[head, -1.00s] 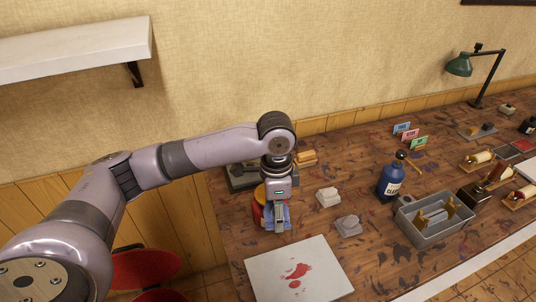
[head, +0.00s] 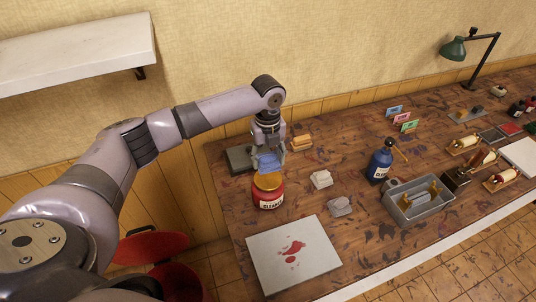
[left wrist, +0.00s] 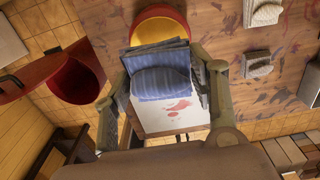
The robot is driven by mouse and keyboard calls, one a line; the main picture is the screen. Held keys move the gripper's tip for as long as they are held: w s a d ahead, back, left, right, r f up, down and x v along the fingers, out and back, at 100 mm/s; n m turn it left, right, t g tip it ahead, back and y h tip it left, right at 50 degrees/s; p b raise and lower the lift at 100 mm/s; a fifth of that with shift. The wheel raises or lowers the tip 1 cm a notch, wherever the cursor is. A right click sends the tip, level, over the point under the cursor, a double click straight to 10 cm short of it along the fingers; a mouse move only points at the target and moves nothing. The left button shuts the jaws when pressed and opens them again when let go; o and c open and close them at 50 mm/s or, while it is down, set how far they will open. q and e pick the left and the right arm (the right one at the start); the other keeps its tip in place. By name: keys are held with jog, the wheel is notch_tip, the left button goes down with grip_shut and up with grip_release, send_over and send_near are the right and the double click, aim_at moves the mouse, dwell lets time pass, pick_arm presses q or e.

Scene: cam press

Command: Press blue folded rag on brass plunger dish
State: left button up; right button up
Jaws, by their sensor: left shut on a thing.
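My left gripper (head: 269,160) points down and is shut on the blue folded rag (head: 268,163), which shows striped between the fingers in the left wrist view (left wrist: 160,82). The brass plunger dish (head: 267,182) tops a red can labelled as cleaner (head: 268,198). In the head view the rag appears just above and behind the dish. In the left wrist view the rag overlaps part of the yellow dish (left wrist: 163,14); the gap between them is hard to judge. My right gripper is in neither view.
A white board with a red stain (head: 295,258) lies in front of the can. Two grey-white folded rags (head: 321,180) (head: 340,206) lie to its right. A blue bottle (head: 380,162) and a grey caddy (head: 418,205) stand farther right. A red bin (head: 150,245) is left of the table.

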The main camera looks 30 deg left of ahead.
aim_at(267, 179)
pick_arm(q)
jog(key=shift+f, duration=0.8)
notch_tip(267, 179, down, 4)
jog(key=b, duration=0.4)
jog(key=shift+r, duration=0.2)
jog(key=shift+f+b, duration=0.25)
jog(key=shift+b, duration=0.15)
jog(key=shift+r, duration=0.1)
jog(key=shift+f, duration=0.35)
jog(key=shift+s+f+b, duration=0.1)
jog(key=shift+f+b, duration=0.2)
jog(key=shift+f, duration=0.5)
dwell(0.4)
jog(key=shift+f+p, duration=0.1)
jog(key=shift+p, duration=0.2)
dwell(1.4)
